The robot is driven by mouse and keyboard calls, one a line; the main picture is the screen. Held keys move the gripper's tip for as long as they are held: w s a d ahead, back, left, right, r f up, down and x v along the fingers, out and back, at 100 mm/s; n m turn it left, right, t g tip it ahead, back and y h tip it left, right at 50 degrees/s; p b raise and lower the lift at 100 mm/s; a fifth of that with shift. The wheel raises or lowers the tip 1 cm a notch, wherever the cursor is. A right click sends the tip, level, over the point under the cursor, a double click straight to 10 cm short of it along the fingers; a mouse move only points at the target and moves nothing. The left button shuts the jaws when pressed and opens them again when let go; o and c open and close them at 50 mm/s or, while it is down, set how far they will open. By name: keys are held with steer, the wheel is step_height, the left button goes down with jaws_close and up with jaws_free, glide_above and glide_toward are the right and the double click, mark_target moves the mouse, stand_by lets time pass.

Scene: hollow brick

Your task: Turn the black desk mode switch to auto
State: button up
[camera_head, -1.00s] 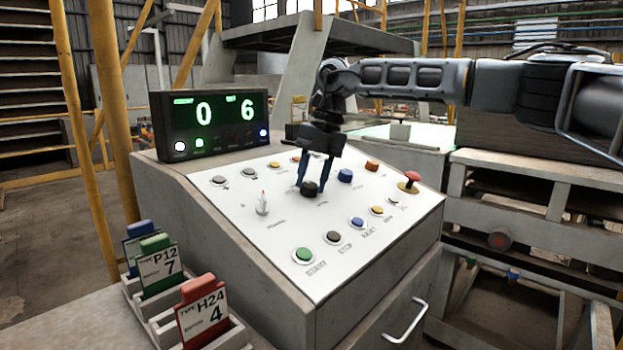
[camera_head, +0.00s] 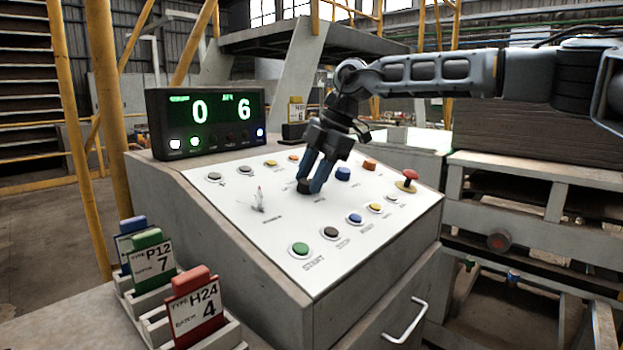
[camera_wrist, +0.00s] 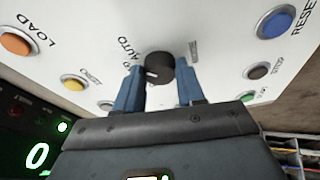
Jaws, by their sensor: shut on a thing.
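The black desk mode switch (camera_head: 305,186) is a round knob on the white sloped panel (camera_head: 262,244). In the wrist view my gripper (camera_wrist: 160,88) has a finger at each side of the knob.
A grey switch lever (camera_head: 259,200) stands left of the knob. Push buttons surround it, among them a green one (camera_head: 299,249) and a blue one (camera_head: 343,174). A red mushroom button (camera_head: 410,176) is at right. A display (camera_head: 208,121) reading 0 and 6 stands behind.

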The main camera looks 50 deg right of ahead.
stand_by(0.3)
steer(key=o, duration=1)
steer(key=shift+o, duration=0.2)
steer(key=v, duration=0.7)
steer(key=shift+s+r+b, duration=0.2)
steer(key=shift+r+b, duration=0.1)
steer(key=shift+d, duration=0.15)
